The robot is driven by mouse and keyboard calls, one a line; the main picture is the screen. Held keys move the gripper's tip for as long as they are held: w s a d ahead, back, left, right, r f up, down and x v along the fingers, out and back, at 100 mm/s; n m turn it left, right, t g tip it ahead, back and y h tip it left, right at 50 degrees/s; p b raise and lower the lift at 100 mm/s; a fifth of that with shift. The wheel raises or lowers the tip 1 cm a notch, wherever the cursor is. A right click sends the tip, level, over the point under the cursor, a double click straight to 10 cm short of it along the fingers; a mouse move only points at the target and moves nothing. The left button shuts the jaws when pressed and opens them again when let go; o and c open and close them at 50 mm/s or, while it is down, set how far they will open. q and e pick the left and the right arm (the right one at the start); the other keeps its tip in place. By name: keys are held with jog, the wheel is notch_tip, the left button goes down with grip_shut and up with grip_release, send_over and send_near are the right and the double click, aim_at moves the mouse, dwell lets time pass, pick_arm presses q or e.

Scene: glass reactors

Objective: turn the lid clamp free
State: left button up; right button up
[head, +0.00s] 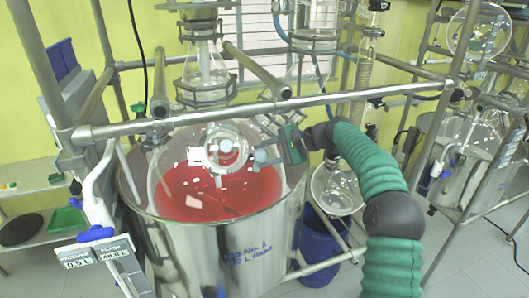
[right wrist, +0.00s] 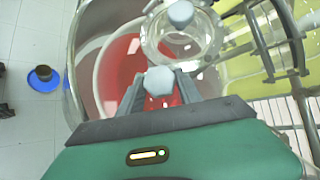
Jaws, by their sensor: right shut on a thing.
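The glass reactor vessel (head: 165,170) holds red liquid and sits in a steel pot marked No. 1. A ring-shaped lid clamp (head: 225,133) surrounds the glass neck at the top of the vessel. My right gripper (head: 262,155) reaches in from the right and is shut on a pale knob at the clamp's right side. In the right wrist view the knob (right wrist: 159,81) sits between the two grey fingertips. A second pale knob (right wrist: 180,13) shows on the far side of the ring. The fingers hide part of the clamp's near side. My left gripper is not in view.
A blue bin (head: 318,240) stands on the floor to the right.

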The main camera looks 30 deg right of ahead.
jog(key=shift+f, duration=0.15)
jog(key=o, duration=1.3)
jog(key=shift+o, duration=0.3)
jog(key=shift+d, duration=0.1)
jog(key=shift+s+d+r+b, duration=0.25)
jog(key=shift+s+b, duration=0.05)
jog(key=shift+s, duration=0.05)
jog(key=b+v, duration=0.2)
jog(key=v, duration=1.3)
jog(key=shift+s+d+r, duration=0.2)
jog(key=shift+d, duration=0.1)
